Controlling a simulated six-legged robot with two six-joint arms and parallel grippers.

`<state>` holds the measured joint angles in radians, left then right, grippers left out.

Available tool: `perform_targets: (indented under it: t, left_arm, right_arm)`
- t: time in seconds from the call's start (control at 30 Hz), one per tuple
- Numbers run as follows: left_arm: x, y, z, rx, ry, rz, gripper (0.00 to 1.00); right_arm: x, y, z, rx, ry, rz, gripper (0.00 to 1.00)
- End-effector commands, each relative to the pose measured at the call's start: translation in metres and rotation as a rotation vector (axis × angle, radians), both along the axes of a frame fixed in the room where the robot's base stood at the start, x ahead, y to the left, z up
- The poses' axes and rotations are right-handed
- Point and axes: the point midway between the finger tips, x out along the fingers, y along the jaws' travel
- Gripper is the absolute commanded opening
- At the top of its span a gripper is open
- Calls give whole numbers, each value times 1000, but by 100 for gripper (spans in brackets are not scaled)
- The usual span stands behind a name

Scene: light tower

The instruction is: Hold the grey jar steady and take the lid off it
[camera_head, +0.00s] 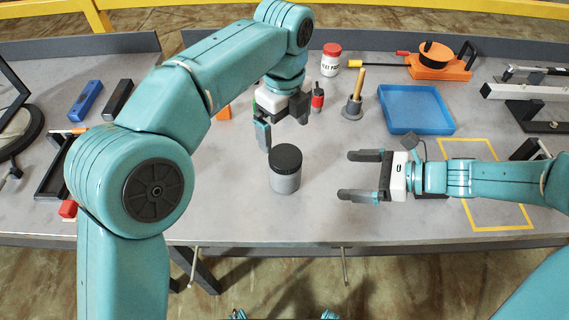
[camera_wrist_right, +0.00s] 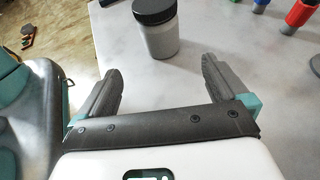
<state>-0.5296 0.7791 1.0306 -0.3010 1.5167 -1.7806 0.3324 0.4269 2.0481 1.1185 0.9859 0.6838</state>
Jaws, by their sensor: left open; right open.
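The grey jar (camera_head: 285,182) stands upright on the table, with its black lid (camera_head: 286,158) on top. In the right wrist view the jar (camera_wrist_right: 161,40) stands beyond the open fingers, and its lid (camera_wrist_right: 153,10) is cut by the top edge. My left gripper (camera_head: 283,128) is open and empty, just behind and above the jar, with one finger near the lid's left rear side. My right gripper (camera_head: 362,175) is open and empty to the right of the jar, its fingers pointing left towards it with a gap between; it also shows in the wrist view (camera_wrist_right: 160,84).
Behind are a red-capped bottle (camera_head: 331,62), a red screwdriver-like item (camera_head: 317,98), a grey holder (camera_head: 353,108) and a blue tray (camera_head: 415,125). A yellow outline (camera_head: 483,228) lies under my right arm. The table's front edge is close to the jar.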

Motion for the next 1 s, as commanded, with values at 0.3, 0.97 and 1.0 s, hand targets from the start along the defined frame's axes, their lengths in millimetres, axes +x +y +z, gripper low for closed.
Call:
perform_targets:
  t: [0.3, 0.97, 1.0]
  left_arm:
    - [-8, -1, 0, 0, 0, -3, 100]
    - [-6, -1, 0, 0, 0, -1, 100]
    - [-6, -1, 0, 0, 0, -1, 100]
  right_arm:
    - [2, 32, -14, 1, 4, 4, 100]
    - [40, 137, -61, -1, 2, 1, 100]
    - [41, 139, -62, 0, 1, 0, 100]
